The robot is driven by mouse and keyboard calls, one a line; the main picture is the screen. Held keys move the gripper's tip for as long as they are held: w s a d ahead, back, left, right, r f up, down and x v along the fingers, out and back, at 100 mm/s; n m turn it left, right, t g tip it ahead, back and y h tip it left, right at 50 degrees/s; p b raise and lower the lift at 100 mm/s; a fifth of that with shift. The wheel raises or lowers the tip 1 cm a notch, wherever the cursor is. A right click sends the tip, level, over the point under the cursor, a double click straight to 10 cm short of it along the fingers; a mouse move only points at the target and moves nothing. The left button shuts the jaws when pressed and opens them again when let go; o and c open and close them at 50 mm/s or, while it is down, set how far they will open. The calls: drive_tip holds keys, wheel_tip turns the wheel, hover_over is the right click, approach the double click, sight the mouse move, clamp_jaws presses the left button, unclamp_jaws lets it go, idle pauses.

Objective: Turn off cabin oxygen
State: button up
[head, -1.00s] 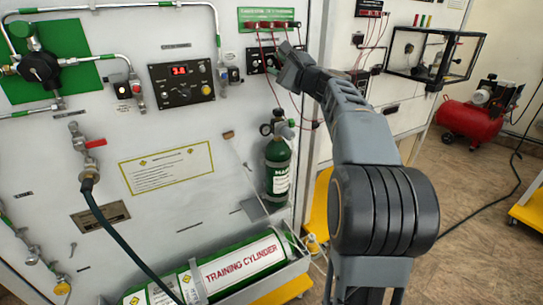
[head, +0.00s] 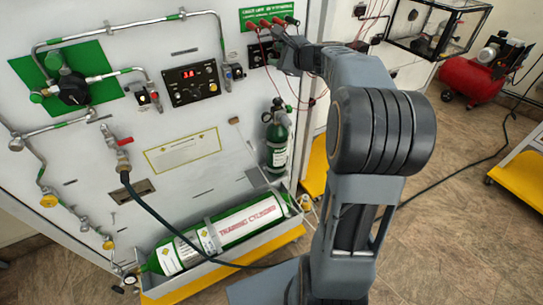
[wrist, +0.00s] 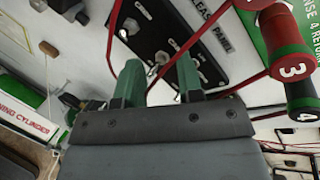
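My gripper (wrist: 158,78) is open in the wrist view, its two green fingers apart and pointing at a black panel (wrist: 205,68) with metal switches or knobs and lettering ending "EASE PANEL". Nothing is clearly held between the fingers; I cannot tell if they touch the panel. In the head view, my gripper (head: 284,58) is at the upper right of the white wall board, in front of this panel, which it partly hides. A black control box (head: 192,83) with a red number display, a knob and a yellow button is to its left. No label reading cabin oxygen is legible.
Red and black numbered plugs (wrist: 290,68) with red cables stand close right of my fingers. A hose (head: 150,210) hangs from a red-handled valve (head: 121,145). Below are a small green bottle (head: 277,140) and the training cylinder (head: 245,222). A red compressor (head: 470,78) stands right.

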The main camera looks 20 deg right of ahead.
drive_tip(key=b+v, duration=0.3)
drive_tip(key=v, duration=1)
drive_tip(key=s+a+f+n+g+h+b, duration=0.1)
drive_tip(key=s+a+f+n+g, duration=0.2)
drive_tip(key=f, duration=0.4)
drive_tip(key=s+a+f+n+g+h, duration=0.1)
drive_tip(key=s+a+f+n+g, duration=0.2)
drive_tip(key=s+a+f+n, duration=0.3)
drive_tip(key=s+a+f+n+g+h+b, duration=0.1)
drive_tip(key=s+a+f+n+g, duration=0.2)
drive_tip(key=a+f+n, duration=0.3)
drive_tip(key=shift+s+a+f+n+g+b, duration=0.35)
drive_tip(key=shift+s+a+f, duration=0.35)
drive_tip(key=shift+a+f, duration=0.55)
drive_tip(key=shift+d+f, duration=0.15)
drive_tip(key=s+f+n+h, duration=0.2)
drive_tip(key=s+f+n, duration=0.2)
drive_tip(key=n, duration=0.2)
drive_tip(key=shift+s+h, duration=0.3)
drive_tip(key=shift+s, duration=0.1)
